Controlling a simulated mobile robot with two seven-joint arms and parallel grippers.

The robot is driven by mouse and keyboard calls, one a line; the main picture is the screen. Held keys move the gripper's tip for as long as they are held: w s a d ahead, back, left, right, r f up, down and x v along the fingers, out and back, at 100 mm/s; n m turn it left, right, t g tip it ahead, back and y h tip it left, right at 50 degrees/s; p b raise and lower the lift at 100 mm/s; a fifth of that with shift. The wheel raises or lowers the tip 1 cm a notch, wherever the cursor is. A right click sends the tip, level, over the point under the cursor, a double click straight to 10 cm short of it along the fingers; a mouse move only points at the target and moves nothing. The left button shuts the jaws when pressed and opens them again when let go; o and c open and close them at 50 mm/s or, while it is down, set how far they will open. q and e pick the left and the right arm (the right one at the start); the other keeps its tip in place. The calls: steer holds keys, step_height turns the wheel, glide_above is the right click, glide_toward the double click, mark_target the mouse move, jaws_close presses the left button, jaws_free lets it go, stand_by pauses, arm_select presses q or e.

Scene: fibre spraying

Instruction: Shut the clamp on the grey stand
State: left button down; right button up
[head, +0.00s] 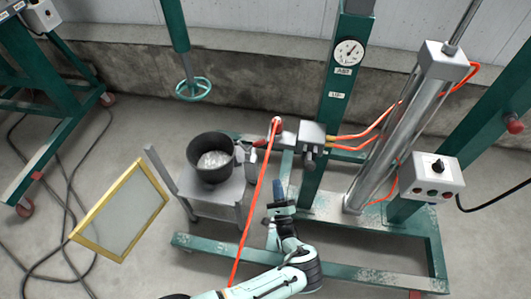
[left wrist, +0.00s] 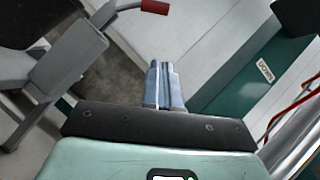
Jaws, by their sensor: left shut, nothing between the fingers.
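The grey stand (head: 228,194) is left of centre in the head view and holds a dark bucket (head: 208,172). A small red-handled part, which looks like the clamp (head: 260,143), shows at its back right, partly behind the orange hose. In the left wrist view a grey lever with a red grip (left wrist: 153,7) sticks out at the top. I cannot tell how far the clamp is open. My left gripper (head: 279,190) is right of the stand, apart from it, its blue fingers together and empty. These fingers show in the left wrist view (left wrist: 163,85). My right gripper is out of view.
The orange hose (head: 255,198) runs close to the left gripper. A green frame (head: 323,150) with a gauge, a grey box (head: 312,134) and a metal cylinder stands to the right. A yellow-framed panel (head: 122,210) is at left. Dark cables lie on the floor.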

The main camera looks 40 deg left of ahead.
mark_target(253, 145)
arm_select(q)
steer(key=shift+a, duration=0.1)
